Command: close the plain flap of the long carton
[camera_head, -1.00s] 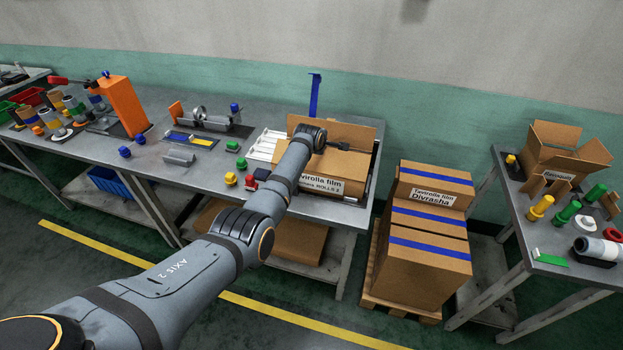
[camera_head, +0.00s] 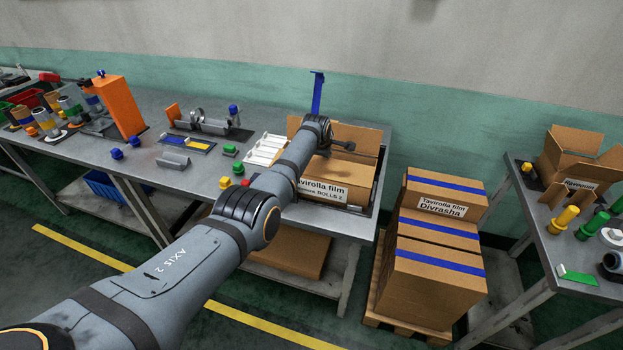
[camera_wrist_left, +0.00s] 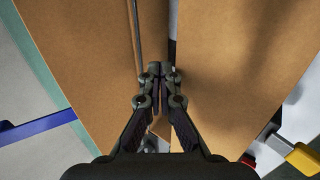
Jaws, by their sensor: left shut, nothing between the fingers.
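The long carton (camera_head: 347,193) is a brown box lying on the right end of the bench, with a printed label on its front. A plain cardboard flap (camera_head: 364,139) stands up along its back side. My left gripper (camera_head: 348,147) is over the carton's top, in front of that flap, and my forearm hides the carton's left part. In the left wrist view, my left gripper (camera_wrist_left: 160,72) is shut and empty. Its fingertips are at the gap between a left cardboard panel (camera_wrist_left: 82,60) and a right panel (camera_wrist_left: 240,50); contact cannot be told. My right gripper is not in view.
A blue upright strip (camera_head: 317,95) rises behind the carton. Stacked blue-striped cartons (camera_head: 430,270) stand on a pallet to the right. An open carton (camera_head: 568,165) sits on the right table.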

